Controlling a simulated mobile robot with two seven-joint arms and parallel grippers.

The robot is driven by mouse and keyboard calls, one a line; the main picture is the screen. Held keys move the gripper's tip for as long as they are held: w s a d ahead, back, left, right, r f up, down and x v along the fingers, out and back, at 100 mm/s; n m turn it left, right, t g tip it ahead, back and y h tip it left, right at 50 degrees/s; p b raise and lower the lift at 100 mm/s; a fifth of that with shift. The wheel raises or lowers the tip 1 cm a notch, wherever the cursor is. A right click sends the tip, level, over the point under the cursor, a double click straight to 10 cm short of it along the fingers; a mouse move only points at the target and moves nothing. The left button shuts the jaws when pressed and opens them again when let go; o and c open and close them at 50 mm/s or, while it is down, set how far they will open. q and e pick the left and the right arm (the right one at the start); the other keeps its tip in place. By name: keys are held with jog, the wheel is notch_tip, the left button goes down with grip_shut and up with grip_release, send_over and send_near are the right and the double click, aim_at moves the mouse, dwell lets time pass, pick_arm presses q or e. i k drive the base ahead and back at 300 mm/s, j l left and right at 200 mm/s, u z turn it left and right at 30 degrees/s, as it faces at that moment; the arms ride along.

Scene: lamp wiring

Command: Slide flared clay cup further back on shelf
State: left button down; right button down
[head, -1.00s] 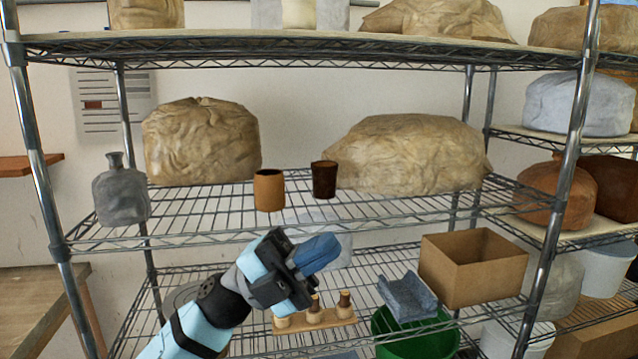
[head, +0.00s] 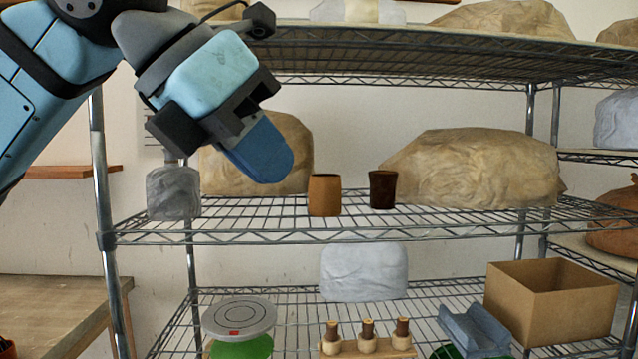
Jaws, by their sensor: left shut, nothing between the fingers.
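Two cups stand upright on the middle wire shelf (head: 270,237). The dark brown cup (head: 382,189) widens slightly toward its rim, so it looks like the flared one. The orange-brown clay cup (head: 324,196) stands to its left, closer to the shelf's front edge, with a gap between them. My left gripper (head: 264,156) is shut and empty, up and to the left of both cups, with its blue fingers pointing down and right. It touches neither cup in this view. My right gripper is out of view.
A large wrapped bundle (head: 475,168) sits right of and behind the dark cup. Another bundle (head: 290,140) and a grey bottle (head: 173,193) are partly hidden by my left gripper. The upper shelf (head: 420,62) limits height. A cardboard box (head: 550,300) is below.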

aim_at(381, 182)
jog(key=u, duration=0.4)
jog(key=i+u, duration=0.1)
jog(key=u, duration=0.7)
jog(key=i+l+u, duration=0.1)
jog(key=u, duration=0.3)
jog(key=i+l+u, duration=0.1)
jog(key=l+u, duration=0.15)
jog(key=i+l+u, duration=0.2)
jog(key=l, duration=0.25)
jog(key=k+l+z, duration=0.1)
jog(key=l+z, duration=0.75)
jog(key=k+l+z, duration=0.1)
jog(key=l, duration=0.45)
jog(key=k+l+z, duration=0.15)
jog(key=l, duration=0.35)
jog(key=i, duration=0.05)
